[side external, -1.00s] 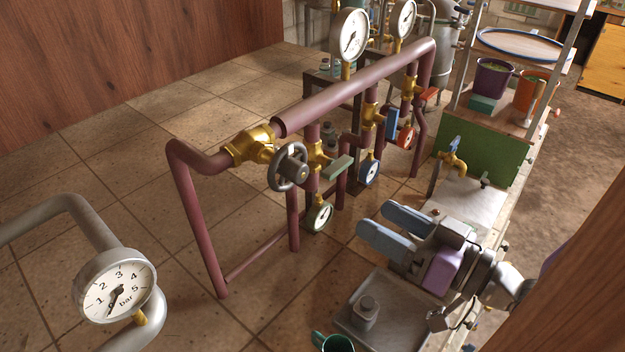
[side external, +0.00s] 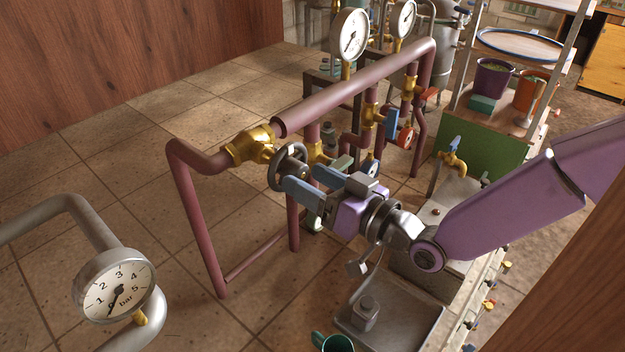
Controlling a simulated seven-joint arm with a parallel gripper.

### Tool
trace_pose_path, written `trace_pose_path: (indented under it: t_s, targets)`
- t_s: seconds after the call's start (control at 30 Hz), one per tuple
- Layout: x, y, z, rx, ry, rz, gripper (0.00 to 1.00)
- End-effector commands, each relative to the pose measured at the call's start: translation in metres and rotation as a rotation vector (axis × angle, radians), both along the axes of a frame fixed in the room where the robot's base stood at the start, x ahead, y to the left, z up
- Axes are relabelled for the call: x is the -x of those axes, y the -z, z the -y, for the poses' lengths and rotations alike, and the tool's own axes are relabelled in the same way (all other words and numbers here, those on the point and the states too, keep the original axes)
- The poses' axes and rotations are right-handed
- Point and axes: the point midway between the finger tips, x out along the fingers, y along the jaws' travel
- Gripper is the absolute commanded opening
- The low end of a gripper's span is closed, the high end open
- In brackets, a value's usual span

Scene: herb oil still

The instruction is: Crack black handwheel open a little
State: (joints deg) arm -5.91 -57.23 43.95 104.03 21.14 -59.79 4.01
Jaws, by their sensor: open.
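The black handwheel (side external: 275,172) sits on a brass valve (side external: 250,145) at the near end of the thick maroon pipe. It is a round dark rim with a hub, facing right toward my gripper. My gripper (side external: 304,183) is open, its two blue fingers pointing left at the wheel. The fingertips are at or very close to the wheel's right side and hide part of it. I cannot tell whether they touch the rim.
A pressure gauge (side external: 113,286) stands at the front left. A grey tray (side external: 405,325) lies below my arm.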

Motion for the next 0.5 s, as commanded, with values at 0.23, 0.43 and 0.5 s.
trace_pose_path:
  t_s: [0.23, 0.43, 0.5]
  targets:
    - [-0.0018, 0.0004, -0.0019, 0.001, 0.000, 0.000, 0.63]
    - [-0.0017, 0.0003, -0.0017, 0.001, 0.000, 0.000, 0.30]
    - [-0.0017, 0.0003, -0.0017, 0.001, 0.000, 0.000, 0.07]
